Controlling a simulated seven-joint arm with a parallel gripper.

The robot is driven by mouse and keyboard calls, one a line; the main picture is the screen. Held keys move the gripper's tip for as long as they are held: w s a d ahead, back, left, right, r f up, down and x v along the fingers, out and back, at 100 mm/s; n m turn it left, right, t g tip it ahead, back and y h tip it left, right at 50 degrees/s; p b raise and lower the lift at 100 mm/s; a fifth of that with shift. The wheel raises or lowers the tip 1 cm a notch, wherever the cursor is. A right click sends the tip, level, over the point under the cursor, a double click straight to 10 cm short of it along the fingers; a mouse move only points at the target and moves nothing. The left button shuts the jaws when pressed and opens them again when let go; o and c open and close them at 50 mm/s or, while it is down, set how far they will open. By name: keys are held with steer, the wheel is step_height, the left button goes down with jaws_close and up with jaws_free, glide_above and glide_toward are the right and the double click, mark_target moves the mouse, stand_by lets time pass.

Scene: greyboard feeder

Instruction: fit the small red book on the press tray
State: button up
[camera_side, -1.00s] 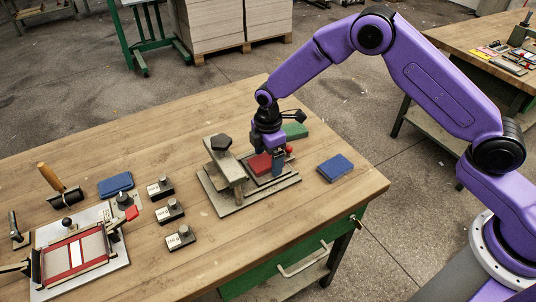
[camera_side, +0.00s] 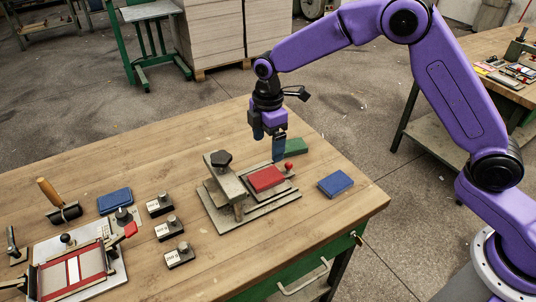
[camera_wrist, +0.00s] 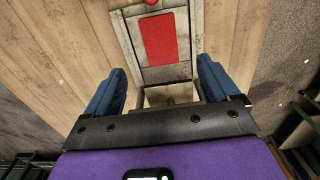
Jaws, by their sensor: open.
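The small red book (camera_side: 267,179) lies flat on the press tray (camera_side: 284,184), beside the press's upright frame, in the side view. In the wrist view the red book (camera_wrist: 159,39) lies lengthwise within the tray (camera_wrist: 186,72), with bare tray showing around it. My gripper (camera_side: 268,152) is open and empty, raised above and behind the press. In the wrist view its two blue fingers (camera_wrist: 160,82) are spread wide with nothing between them. Whether the book is exactly seated against the tray's edges cannot be told.
The press frame (camera_side: 226,180) with its black knob stands left of the book. A red ball knob (camera_side: 289,166) is at the tray's corner. A green book (camera_side: 296,146) lies behind, a blue book (camera_side: 335,184) to the right. Several labelled weights stand left.

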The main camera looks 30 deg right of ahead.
steer(key=shift+r, duration=0.75)
steer(key=s+d+r+m, duration=0.1)
steer(key=s+d+r, duration=0.15)
steer(key=s, duration=0.55)
steer(key=s+d+r+m, duration=0.15)
steer(key=s+r, duration=0.25)
steer(key=s, duration=0.5)
steer(key=s+d+m, duration=0.1)
steer(key=s+d, duration=0.5)
steer(key=s, duration=0.3)
steer(key=s+d+m, duration=0.2)
steer(key=s+d, duration=0.5)
steer(key=s, duration=0.2)
steer(key=shift+s+r, duration=0.25)
steer(key=shift+s, duration=0.1)
steer(key=shift+d, duration=0.1)
